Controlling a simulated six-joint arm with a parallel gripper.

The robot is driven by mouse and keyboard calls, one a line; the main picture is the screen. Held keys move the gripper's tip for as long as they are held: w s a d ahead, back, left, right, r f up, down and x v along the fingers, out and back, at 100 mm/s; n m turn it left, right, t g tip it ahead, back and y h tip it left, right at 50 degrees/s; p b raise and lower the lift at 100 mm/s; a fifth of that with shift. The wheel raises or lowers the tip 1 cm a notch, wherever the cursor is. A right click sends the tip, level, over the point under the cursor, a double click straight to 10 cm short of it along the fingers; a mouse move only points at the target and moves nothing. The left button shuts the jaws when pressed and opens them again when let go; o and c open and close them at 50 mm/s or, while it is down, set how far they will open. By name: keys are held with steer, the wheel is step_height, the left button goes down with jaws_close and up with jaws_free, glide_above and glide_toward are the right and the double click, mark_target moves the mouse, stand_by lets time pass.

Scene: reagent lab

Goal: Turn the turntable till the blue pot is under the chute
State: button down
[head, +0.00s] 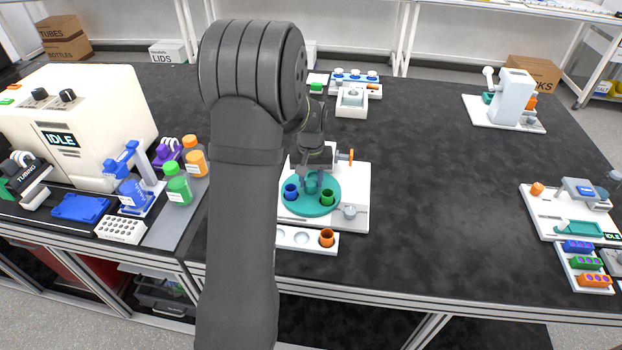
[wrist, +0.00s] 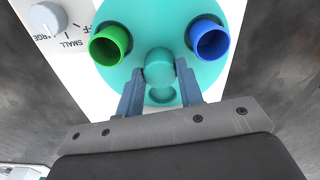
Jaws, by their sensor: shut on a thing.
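The teal turntable (head: 309,208) sits on a white station at mid-table and fills the middle of the wrist view (wrist: 118,78). The blue pot (head: 291,192) stands on its left side and the green pot (head: 327,198) on its right. In the wrist view the blue pot (wrist: 209,40) is at right and the green pot (wrist: 109,45) at left. An empty round recess (wrist: 161,96) lies between the fingers. I cannot make out the chute; my arm hides part of the station.
A grey dial (head: 350,212) is on the station's front right corner. A white rack (head: 292,237) with an orange pot (head: 326,237) lies in front. Bottles (head: 178,184) and a cream machine (head: 85,115) stand at left.

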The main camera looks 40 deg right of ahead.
mark_target(311, 182)
steer(key=shift+m, duration=2.9)
steer(key=shift+r+m, duration=0.1)
steer(key=shift+m, duration=2.7)
steer(key=shift+d+m, duration=0.1)
steer(key=shift+m, duration=5.8)
steer(key=c, duration=1)
jaws_free()
steer(key=shift+o, duration=0.2)
step_height(311, 182, up, 17)
steer(key=shift+r, duration=0.2)
